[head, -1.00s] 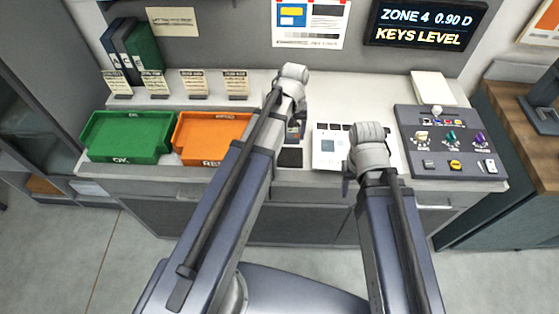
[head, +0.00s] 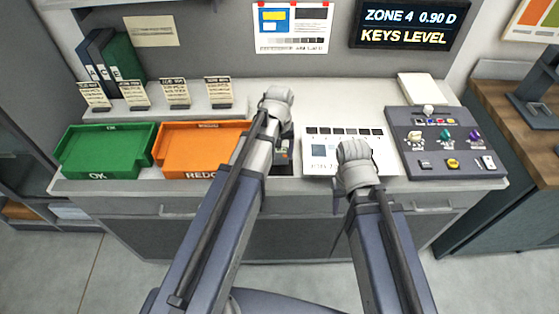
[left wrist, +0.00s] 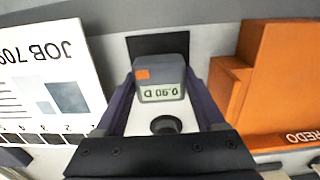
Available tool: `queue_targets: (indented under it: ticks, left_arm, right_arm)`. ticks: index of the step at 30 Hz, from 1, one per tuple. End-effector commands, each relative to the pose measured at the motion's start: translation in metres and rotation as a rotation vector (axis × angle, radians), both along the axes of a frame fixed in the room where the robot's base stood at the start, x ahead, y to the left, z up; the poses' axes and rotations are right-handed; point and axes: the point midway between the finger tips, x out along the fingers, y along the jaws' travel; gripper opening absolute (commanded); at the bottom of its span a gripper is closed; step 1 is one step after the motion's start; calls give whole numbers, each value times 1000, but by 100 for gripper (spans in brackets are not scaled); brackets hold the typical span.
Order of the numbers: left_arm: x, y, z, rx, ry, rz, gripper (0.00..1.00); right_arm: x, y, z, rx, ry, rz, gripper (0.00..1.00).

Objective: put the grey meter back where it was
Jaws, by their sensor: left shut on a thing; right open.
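The grey meter (left wrist: 162,70) has an orange square and a display reading 0.90 D, upside down in the left wrist view. My left gripper (left wrist: 160,98) is shut on it, one finger on each side. A dark square pad (left wrist: 138,46) lies on the table just beyond the meter and is partly covered by it; I cannot tell whether they touch. In the head view my left gripper (head: 279,138) is at the table's front, largely hidden by its wrist, with a sliver of the meter showing. My right gripper (head: 343,195) is open near the front edge, fingers mostly hidden.
The orange tray (head: 168,156) stands left of my left gripper, with the green tray (head: 72,160) beyond. A white job sheet (head: 316,141) with dark patches lies to the right. A control panel (head: 400,140) with knobs is farther right. A display (head: 412,25) reads "ZONE 4 0.90 D, KEYS LEVEL".

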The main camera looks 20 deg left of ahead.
Motion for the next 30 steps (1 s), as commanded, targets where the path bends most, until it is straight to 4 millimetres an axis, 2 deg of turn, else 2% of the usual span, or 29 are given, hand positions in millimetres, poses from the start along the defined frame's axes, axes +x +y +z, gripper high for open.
queue_targets:
  ticks: [1,5,18,19,26,30]
  left_arm:
    - [0,0,-13,0,0,0,12]
    - [0,0,-28,0,0,0,12]
    - [0,0,-31,0,0,0,12]
    - [0,0,-31,0,0,0,73]
    - [0,0,-30,0,0,0,99]
    - [0,0,-30,0,0,0,100]
  right_arm:
    - [0,0,-13,0,0,0,50]
    - [0,0,-28,0,0,0,50]
    - [0,0,-31,0,0,0,50]
    - [0,0,-31,0,0,0,50]
    - [0,0,-30,0,0,0,50]
    - [0,0,-30,0,0,0,50]
